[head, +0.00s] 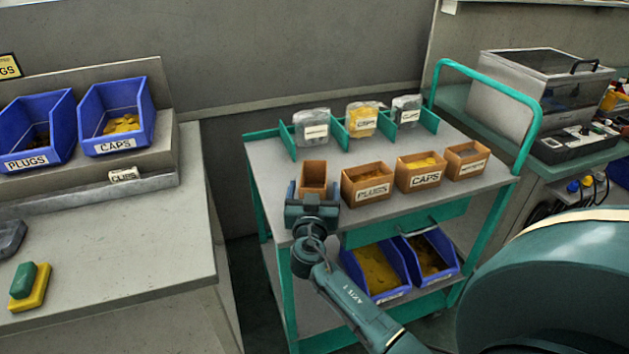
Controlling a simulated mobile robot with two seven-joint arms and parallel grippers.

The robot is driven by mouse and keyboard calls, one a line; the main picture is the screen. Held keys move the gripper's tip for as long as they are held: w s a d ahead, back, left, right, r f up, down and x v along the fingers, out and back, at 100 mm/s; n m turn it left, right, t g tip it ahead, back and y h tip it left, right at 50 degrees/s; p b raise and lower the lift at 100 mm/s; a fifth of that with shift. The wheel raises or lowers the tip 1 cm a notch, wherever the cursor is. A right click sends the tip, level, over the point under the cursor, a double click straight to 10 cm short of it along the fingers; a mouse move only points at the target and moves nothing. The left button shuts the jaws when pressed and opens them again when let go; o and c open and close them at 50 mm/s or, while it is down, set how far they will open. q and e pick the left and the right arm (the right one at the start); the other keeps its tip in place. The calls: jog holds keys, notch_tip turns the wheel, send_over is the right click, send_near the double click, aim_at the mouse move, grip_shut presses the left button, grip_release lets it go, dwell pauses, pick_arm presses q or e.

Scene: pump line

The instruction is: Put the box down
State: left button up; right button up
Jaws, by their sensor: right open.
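A small brown open-topped box (313,174) is at the left end of a row of brown boxes on the top shelf of the grey and green cart (268,160). It looks upright and level with the row. My right gripper (312,188) is open at its near side, with a finger beside each side of the box. The gripper body hides the box's front and lower edge, so its contact with the shelf cannot be seen. My left gripper is out of view.
Boxes labelled PLUGS (367,184) and CAPS (420,171) and another box (467,160) stand to the right. Bagged parts (362,119) sit between green dividers behind. Blue bins (374,270) fill the lower shelf. A grey bench (110,245) is at left.

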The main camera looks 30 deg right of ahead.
jog(key=c, duration=1)
jog(key=shift+c, duration=0.2)
